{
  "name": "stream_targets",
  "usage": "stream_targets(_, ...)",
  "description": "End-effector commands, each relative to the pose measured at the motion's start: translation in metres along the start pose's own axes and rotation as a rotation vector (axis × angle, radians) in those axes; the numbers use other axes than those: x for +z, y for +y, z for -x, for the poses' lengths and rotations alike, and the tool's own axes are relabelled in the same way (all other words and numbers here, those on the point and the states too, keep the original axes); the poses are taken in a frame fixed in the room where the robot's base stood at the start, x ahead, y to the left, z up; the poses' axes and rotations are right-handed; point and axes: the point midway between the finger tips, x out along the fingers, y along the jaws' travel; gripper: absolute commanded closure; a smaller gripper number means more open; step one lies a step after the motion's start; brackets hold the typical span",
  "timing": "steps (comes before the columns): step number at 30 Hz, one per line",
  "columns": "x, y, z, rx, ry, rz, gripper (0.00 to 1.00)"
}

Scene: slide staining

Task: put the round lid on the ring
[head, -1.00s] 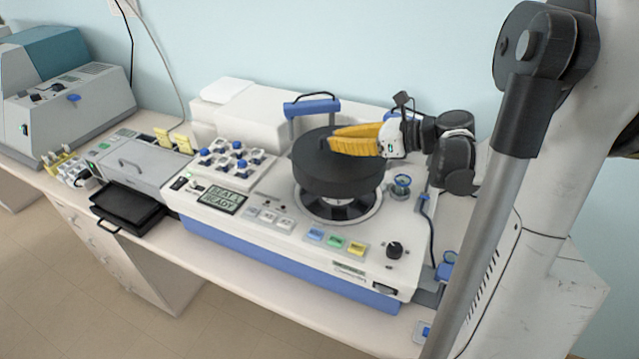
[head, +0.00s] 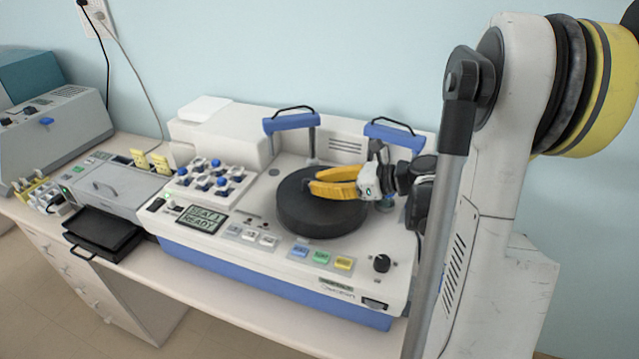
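The round lid (head: 318,217) is a thick black disc. In the head view it sits low on the white machine, level as far as I can see, over where the ring is. The ring is hidden under it, so I cannot tell whether the lid is fully seated. My gripper (head: 313,181) has yellow fingers and reaches in from the right over the top of the lid. Its two fingers show one behind the other, at the lid's top centre. What lies between them is hidden, so I cannot tell whether they still hold the lid.
Two blue-topped handles (head: 291,122) (head: 394,136) stand behind the lid. A rack with blue-capped pieces (head: 214,178) and a display (head: 205,219) are left of it. Coloured buttons (head: 321,257) and a black knob (head: 382,263) are in front.

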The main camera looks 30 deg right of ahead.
Motion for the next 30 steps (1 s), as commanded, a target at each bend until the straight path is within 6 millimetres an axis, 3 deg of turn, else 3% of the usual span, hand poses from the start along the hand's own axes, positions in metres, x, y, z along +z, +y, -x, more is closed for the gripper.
stream_targets(13, 0.005, 0.0, 0.004, -0.001, 0.0, -0.001, 0.73)
stream_targets(24, 0.004, -0.001, 0.083, -0.005, 0.0, -0.002, 0.73)
stream_targets(30, 0.004, -0.001, 0.113, -0.002, 0.0, -0.001, 0.73)
